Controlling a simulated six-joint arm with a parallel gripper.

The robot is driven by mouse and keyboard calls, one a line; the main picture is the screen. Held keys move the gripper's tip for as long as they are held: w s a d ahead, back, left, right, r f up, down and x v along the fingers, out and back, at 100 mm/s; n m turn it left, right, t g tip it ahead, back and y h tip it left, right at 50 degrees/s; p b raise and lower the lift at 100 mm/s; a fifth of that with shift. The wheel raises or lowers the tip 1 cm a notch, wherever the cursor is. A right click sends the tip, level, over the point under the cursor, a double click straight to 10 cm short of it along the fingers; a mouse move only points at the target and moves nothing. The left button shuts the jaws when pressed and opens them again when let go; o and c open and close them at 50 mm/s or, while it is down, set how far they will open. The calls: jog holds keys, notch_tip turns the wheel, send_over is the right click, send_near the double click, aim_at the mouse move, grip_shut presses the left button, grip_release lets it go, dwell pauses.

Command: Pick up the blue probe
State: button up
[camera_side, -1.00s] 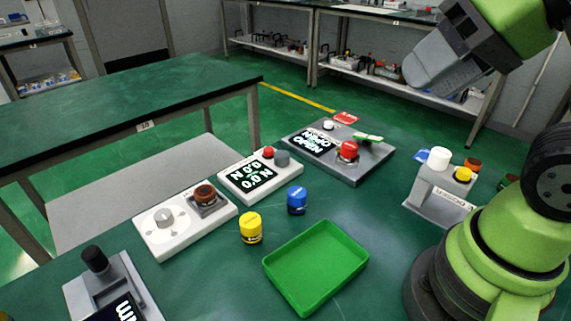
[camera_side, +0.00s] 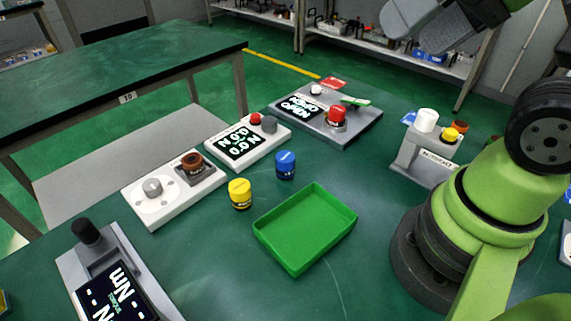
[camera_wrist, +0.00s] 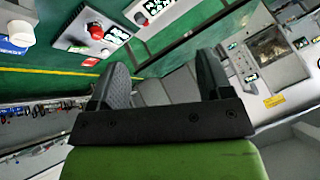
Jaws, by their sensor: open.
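The blue probe (camera_side: 285,165) is a short upright blue cylinder with a dark base. It stands on the green table behind the green tray and right of a yellow probe (camera_side: 240,194). My gripper (camera_side: 435,24) is high at the top right of the side view, well away from the blue probe. In the wrist view its two fingers (camera_wrist: 165,88) stand apart with nothing between them. I cannot make out the blue probe in the wrist view.
An empty green tray (camera_side: 305,262) lies in front of the probes. Instrument boxes, including a white hotplate-like unit (camera_side: 150,212) and a grey box with a red knob (camera_side: 357,124), line the far side. A grey stand (camera_side: 408,163) with white and yellow caps is at right.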

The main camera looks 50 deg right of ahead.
jog(key=shift+w, duration=0.1)
jog(key=n+g+h, duration=0.2)
jog(key=n+g, duration=0.4)
jog(key=n, duration=0.3)
send_over(284, 156)
jog(key=s, duration=0.1)
notch_tip(284, 156, down, 16)
jog(key=shift+n+g, duration=0.6)
jog(key=shift+n, duration=0.1)
jog(key=f, duration=0.9)
jog(key=shift+w+a+f, duration=0.2)
jog(key=shift+w+f, duration=0.05)
jog(key=shift+w, duration=0.05)
notch_tip(284, 156, down, 6)
jog(key=shift+w+d+r, duration=0.15)
jog(key=shift+r, duration=0.05)
jog(key=shift+c, duration=0.5)
